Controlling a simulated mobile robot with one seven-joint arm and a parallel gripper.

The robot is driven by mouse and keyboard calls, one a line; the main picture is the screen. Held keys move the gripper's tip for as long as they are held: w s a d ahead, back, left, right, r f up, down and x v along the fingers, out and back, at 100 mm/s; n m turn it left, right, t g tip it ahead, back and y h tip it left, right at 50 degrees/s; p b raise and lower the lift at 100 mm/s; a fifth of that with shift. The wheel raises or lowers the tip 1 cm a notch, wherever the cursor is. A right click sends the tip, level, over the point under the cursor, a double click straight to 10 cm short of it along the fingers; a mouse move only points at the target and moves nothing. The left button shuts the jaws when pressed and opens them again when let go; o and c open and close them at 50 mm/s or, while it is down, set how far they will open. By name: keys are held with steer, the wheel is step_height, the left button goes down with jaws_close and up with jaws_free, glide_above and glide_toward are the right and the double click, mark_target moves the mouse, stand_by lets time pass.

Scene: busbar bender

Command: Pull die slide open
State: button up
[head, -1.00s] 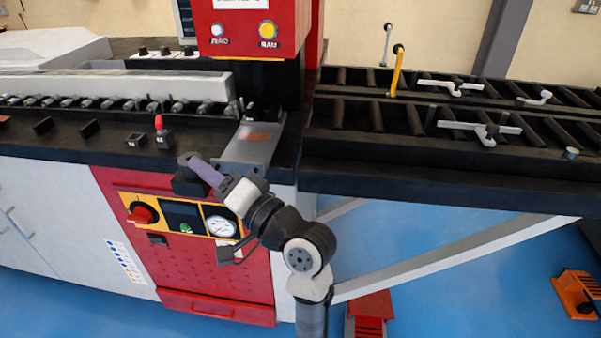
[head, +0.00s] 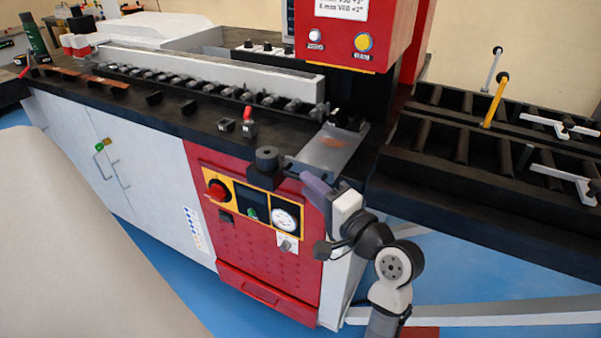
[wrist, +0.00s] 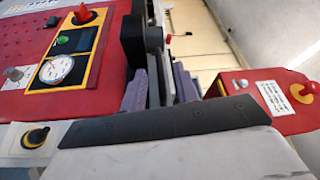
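The slide's front end is partly hidden by my gripper.
A black block with a round knob (head: 265,160) stands close left of my gripper. The red control panel (head: 250,230) with gauge and red switch is below. Roller tables (head: 470,150) extend right. A large pale surface (head: 70,240) fills the lower left.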

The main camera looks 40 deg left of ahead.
steer(key=shift+w+a+r+p, duration=0.1)
steer(key=shift+w+a+p, duration=0.05)
steer(key=shift+a, duration=0.9)
steer(key=shift+w+a+r+p, duration=0.1)
steer(key=shift+w+a+p, duration=0.05)
steer(key=shift+a, duration=0.85)
steer(key=shift+c, duration=0.4)
jaws_close()
